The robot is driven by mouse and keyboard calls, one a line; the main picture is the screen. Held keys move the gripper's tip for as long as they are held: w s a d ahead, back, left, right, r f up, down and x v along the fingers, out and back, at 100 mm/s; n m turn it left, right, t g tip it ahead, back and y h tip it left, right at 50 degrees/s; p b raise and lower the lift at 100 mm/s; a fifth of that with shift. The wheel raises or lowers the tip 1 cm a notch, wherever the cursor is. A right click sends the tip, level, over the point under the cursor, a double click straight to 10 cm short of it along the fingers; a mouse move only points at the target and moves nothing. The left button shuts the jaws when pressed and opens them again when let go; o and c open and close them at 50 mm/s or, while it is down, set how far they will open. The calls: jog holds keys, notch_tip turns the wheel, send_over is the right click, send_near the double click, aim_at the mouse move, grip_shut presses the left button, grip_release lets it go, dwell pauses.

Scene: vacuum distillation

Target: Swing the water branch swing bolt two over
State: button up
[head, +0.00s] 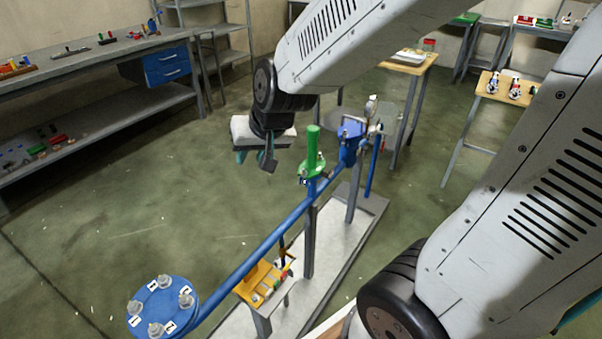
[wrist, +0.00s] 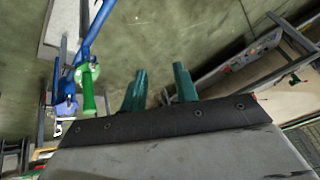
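A blue pipe (head: 262,246) carries a round blue flange (head: 165,309) at the lower left, with several upright bolts and small number tags too small to read surely. A green valve (head: 313,160) and a blue fitting (head: 350,142) sit farther along the pipe. I cannot tell which bolt is swing bolt two. My gripper (head: 255,159) hangs to the left of the green valve, apart from it. In the wrist view my gripper (wrist: 159,78) shows its two teal fingers apart with nothing between them. The green valve (wrist: 88,92) and blue fitting (wrist: 65,86) lie left of them.
A grey base plate (head: 345,232) carries the pipe supports. A yellow tray (head: 262,282) with small parts stands beside the pipe. A workbench (head: 95,62) with blue drawers is at the left. Small tables stand at the back right. The green floor left of the pipe is clear.

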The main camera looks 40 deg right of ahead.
jog(key=w+d+f+m+t+h, duration=0.1)
jog(key=w+d+f+m+t, duration=0.1)
jog(key=w+f, duration=0.4)
jog(key=m+t+h, duration=0.4)
jog(key=h, duration=0.9)
send_near(303, 171)
jog(key=w, duration=0.1)
jog(key=shift+h, duration=0.3)
jog(key=x, duration=0.8)
jog(key=shift+d+f, duration=0.2)
jog(key=shift+d, duration=0.1)
